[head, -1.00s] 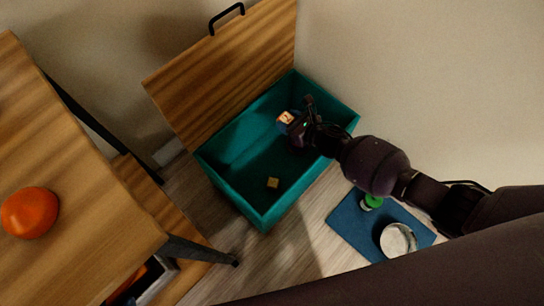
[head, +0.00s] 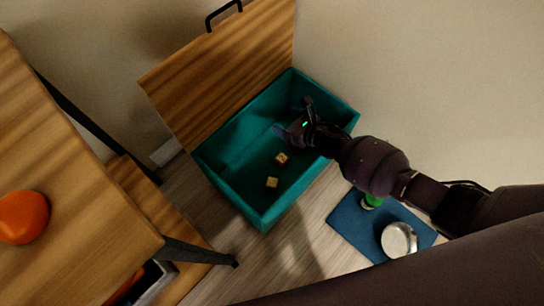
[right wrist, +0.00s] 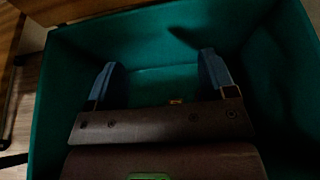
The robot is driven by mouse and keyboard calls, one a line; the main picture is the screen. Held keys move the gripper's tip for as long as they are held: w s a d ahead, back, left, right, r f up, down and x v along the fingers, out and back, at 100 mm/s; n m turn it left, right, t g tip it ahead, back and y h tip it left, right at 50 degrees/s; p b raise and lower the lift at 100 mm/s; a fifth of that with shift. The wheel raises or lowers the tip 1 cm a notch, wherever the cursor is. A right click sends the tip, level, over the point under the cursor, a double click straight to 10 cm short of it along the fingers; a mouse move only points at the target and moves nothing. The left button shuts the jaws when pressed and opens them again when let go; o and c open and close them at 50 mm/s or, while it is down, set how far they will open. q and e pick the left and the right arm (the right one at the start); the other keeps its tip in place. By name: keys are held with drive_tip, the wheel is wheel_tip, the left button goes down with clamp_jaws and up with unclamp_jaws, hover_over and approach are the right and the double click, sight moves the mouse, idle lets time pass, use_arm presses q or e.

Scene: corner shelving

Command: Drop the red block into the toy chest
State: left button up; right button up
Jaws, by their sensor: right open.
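The toy chest (head: 225,189) is a teal box on the floor with its wooden lid (head: 215,75) raised. A small block with reddish-brown sides (head: 281,158), which I take for the red block, lies on the chest floor. My right gripper (head: 292,115) is over the chest, open and empty, apart from the block. My left gripper is not in view.
A yellowish block (head: 272,182) also lies in the chest. A wooden table (head: 95,200) with an orange-red round object (head: 22,217) stands at left. A blue mat (head: 352,221) with a silver bowl (head: 399,239) and a green-topped item (head: 372,201) lies at right.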

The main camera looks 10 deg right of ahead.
use_arm(q)
drive_tip(key=p, duration=0.1)
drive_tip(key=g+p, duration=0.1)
drive_tip(key=p, duration=0.1)
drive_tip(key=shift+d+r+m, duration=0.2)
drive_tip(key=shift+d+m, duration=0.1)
use_arm(e)
drive_tip(key=v, duration=1)
drive_tip(key=shift+s+d+r, duration=0.15)
drive_tip(key=shift+s+d, duration=0.05)
drive_tip(key=shift+s, duration=0.1)
